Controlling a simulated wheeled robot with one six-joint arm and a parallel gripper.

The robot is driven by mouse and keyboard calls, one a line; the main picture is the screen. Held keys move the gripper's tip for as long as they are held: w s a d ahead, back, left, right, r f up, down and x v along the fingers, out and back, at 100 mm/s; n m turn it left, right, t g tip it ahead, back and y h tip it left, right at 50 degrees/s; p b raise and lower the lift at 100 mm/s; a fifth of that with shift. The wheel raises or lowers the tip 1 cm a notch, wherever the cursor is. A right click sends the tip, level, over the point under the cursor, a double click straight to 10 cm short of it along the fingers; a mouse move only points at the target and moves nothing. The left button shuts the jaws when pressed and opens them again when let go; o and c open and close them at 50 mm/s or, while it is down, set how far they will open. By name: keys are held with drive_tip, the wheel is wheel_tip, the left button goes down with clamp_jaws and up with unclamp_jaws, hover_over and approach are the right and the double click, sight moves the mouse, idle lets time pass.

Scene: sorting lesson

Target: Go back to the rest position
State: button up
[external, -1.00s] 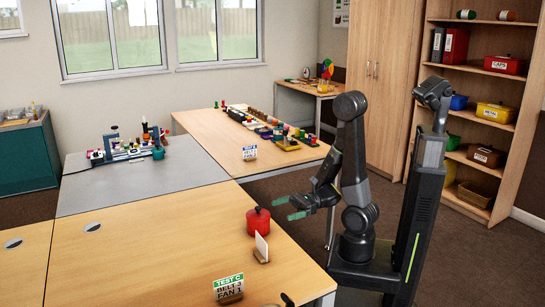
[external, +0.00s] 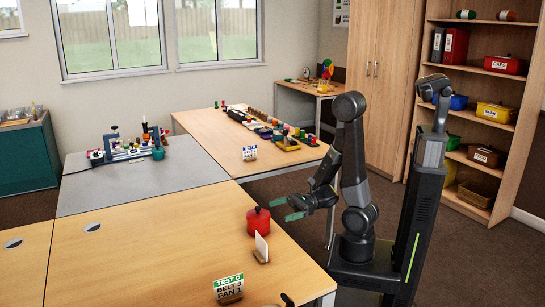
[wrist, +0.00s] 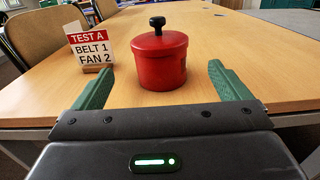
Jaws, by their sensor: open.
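My gripper (external: 291,209) has two green fingers spread apart, with nothing between them. It is held out level beside the right edge of the near wooden table (external: 150,240), and my arm is folded above my base. In the wrist view my gripper (wrist: 155,90) is open. A red lidded pot (wrist: 161,62) with a black knob stands on the table beyond the fingertips, apart from them. The red pot (external: 258,221) also shows in the external view, to the left of the fingers.
A card reading "TEST A, BELT 1, FAN 2" (wrist: 92,50) stands left of the pot. A "TEST C" sign (external: 228,287) stands at the table's front. Small coloured items line the far table (external: 200,135). A shelf unit (external: 480,90) stands behind my base at the right.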

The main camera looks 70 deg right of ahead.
sight(249, 221)
drive_tip(key=shift+b+x, duration=0.45)
drive_tip(key=shift+x, duration=4.8)
drive_tip(key=shift+f, duration=0.1)
drive_tip(key=shift+s+d, duration=0.3)
drive_tip(key=shift+d, duration=0.05)
drive_tip(key=shift+p+v, duration=0.55)
drive_tip(key=shift+v, duration=5)
drive_tip(key=shift+x, duration=2.6)
drive_tip(key=x, duration=0.2)
drive_tip(key=b+x, duration=0.1)
drive_tip(key=x, duration=0.4)
drive_tip(key=shift+s+f+b, duration=0.1)
drive_tip(key=shift+f+b, duration=0.2)
drive_tip(key=shift+b, duration=0.05)
wheel_tip(249, 221, up, 11)
drive_tip(key=p, duration=0.6)
drive_tip(key=shift+r, duration=0.25)
drive_tip(key=w+d+m+t+h+b, duration=0.1)
drive_tip(key=w+d+m+t+h, duration=0.1)
drive_tip(key=w+d, duration=0.6)
drive_tip(key=w+d+m+t+h+b, duration=0.1)
drive_tip(key=w+d+m+h, duration=0.3)
drive_tip(key=d, duration=1.1)
drive_tip(key=w+t+h, duration=0.1)
drive_tip(key=w+h, duration=0.1)
drive_tip(key=w, duration=0.1)
drive_tip(key=shift+w+f, duration=0.35)
drive_tip(key=shift+w, duration=0.05)
